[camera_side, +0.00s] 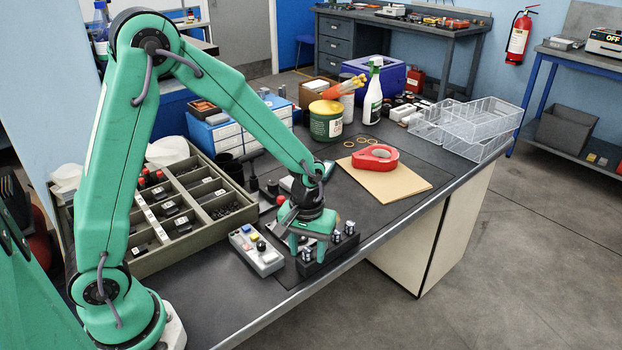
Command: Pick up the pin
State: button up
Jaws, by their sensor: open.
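My green gripper (308,248) is low over the front edge area of the bench, pointing down with its fingers apart. It stands over a dark block (322,262) and hides part of it. Several small silver-topped pins (349,228) stand upright in this block. One silver top (307,255) shows between my fingers, lower than the others. I cannot tell whether a finger touches it, or which one is the task's pin.
A grey control box (257,252) with coloured buttons sits close left of my gripper. A divided tray (150,262) of small parts lies further left. A red tape dispenser (375,157) rests on a brown board (404,184) at the right. The bench's front edge (400,216) is close.

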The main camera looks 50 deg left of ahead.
aim_at(308, 250)
grip_shut()
jog(key=shift+r, duration=0.2)
jog(key=shift+r, duration=0.45)
notch_tip(308, 250, up, 3)
jog(key=shift+d+r, duration=0.1)
jog(key=s+d+r, duration=0.6)
jog(key=s+d, duration=0.1)
jog(key=d, duration=0.2)
jog(key=shift+r, duration=0.3)
jog(key=shift+s, duration=0.1)
